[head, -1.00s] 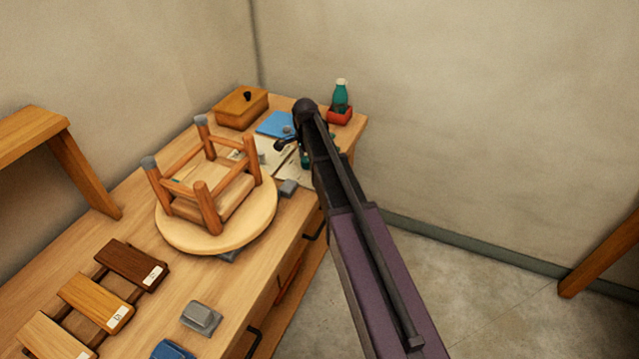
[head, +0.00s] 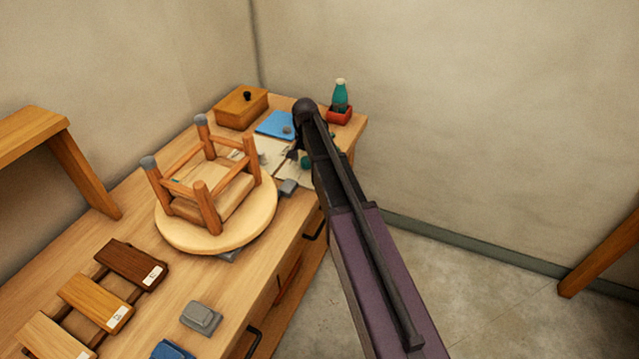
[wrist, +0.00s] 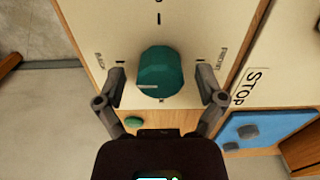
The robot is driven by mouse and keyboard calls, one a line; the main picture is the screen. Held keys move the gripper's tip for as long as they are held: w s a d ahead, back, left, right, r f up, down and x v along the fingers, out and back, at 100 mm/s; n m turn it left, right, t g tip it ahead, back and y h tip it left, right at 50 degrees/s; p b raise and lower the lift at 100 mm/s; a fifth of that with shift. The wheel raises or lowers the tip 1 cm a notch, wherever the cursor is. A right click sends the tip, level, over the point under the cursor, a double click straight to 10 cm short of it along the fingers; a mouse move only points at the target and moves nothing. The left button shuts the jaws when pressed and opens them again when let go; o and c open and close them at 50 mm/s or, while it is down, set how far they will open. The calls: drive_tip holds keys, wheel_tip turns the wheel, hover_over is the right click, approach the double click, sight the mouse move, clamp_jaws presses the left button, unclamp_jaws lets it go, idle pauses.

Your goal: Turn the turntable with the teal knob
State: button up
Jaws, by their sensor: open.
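The round wooden turntable (head: 255,228) sits on the bench in the head view, with an upside-down wooden stool (head: 212,190) on it. The teal knob (wrist: 160,72) stands on a pale panel with printed marks in the wrist view, a white line on its lower left. It also shows small in the head view (head: 306,162), beside my arm. My gripper (wrist: 160,86) is open, one finger on each side of the knob, with visible gaps on both sides. In the head view my gripper is mostly hidden by my arm.
A small green button (wrist: 134,122) and a STOP label (wrist: 245,87) are near the knob. A blue mat (head: 272,126), a wooden box (head: 241,107) and a teal bottle (head: 341,96) in a red tray stand behind. Wood samples (head: 131,263) lie in front.

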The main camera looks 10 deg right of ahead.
sight(306, 159)
drive_tip(key=n, duration=0.6)
drive_tip(key=shift+n, duration=0.3)
drive_tip(key=n, duration=1.8)
wheel_tip(306, 159, up, 14)
drive_tip(key=p, duration=1.4)
drive_tip(key=s+f+m+b, duration=0.4)
drive_tip(key=s+m, duration=0.1)
drive_tip(key=s, duration=0.3)
drive_tip(key=s+f+m+b, duration=0.3)
drive_tip(key=s+m, duration=0.3)
drive_tip(key=s, duration=0.3)
drive_tip(key=shift+s+f+b, duration=0.25)
drive_tip(key=shift+f+b, duration=0.15)
drive_tip(key=shift+a, duration=0.1)
idle(0.4)
drive_tip(key=s+m, duration=0.6)
drive_tip(key=s, duration=0.2)
drive_tip(key=shift+s, duration=0.25)
